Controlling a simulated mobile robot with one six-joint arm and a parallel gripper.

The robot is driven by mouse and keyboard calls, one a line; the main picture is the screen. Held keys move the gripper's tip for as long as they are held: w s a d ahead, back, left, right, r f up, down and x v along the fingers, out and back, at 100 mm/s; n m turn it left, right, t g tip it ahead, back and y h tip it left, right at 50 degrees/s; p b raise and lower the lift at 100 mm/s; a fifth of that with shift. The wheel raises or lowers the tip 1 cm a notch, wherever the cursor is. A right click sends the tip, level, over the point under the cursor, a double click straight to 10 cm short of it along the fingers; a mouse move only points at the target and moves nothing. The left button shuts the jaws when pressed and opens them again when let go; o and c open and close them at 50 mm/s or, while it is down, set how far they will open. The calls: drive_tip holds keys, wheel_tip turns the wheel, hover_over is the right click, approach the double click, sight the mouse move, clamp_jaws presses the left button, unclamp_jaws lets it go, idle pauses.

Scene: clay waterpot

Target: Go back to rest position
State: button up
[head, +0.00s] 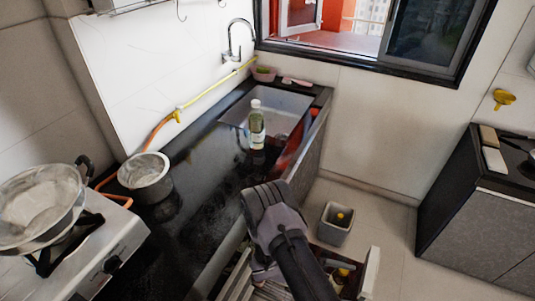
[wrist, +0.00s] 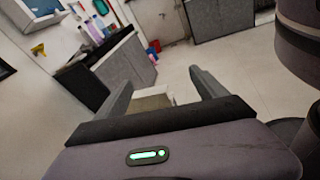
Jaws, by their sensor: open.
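My gripper (head: 264,192) is in the lower middle of the head view, over the front edge of the black counter (head: 195,195). In the wrist view my gripper (wrist: 160,82) has its two fingers spread wide apart. Nothing is held between them; the floor and a pale box-like shape show beyond. No clay waterpot can be made out in either view.
A bottle (head: 257,125) stands by the sink (head: 285,108). A metal pot (head: 147,178) sits on the counter, left, beside the stove (head: 85,255) with a pan (head: 40,205). A grey bin (head: 335,223) stands on the floor. Open floor lies right of it.

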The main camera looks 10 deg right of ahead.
drive_tip(key=s+a+r+m+t+y+b, duration=0.2)
drive_tip(key=a+r+m+y, duration=0.3)
drive_tip(key=r, duration=0.5)
drive_tip(key=s+a+r+m+t+y+b, duration=0.2)
drive_tip(key=a+r+m+t+y, duration=0.3)
drive_tip(key=r, duration=0.5)
drive_tip(key=s+a+r+m+t+y+b, duration=0.2)
drive_tip(key=a+r+m+y, duration=0.4)
drive_tip(key=r, duration=0.4)
drive_tip(key=shift+a+r+m+t+y+b, duration=0.15)
drive_tip(key=shift+a+m+t+y+b, duration=0.15)
drive_tip(key=shift+a+t+y+b, duration=0.6)
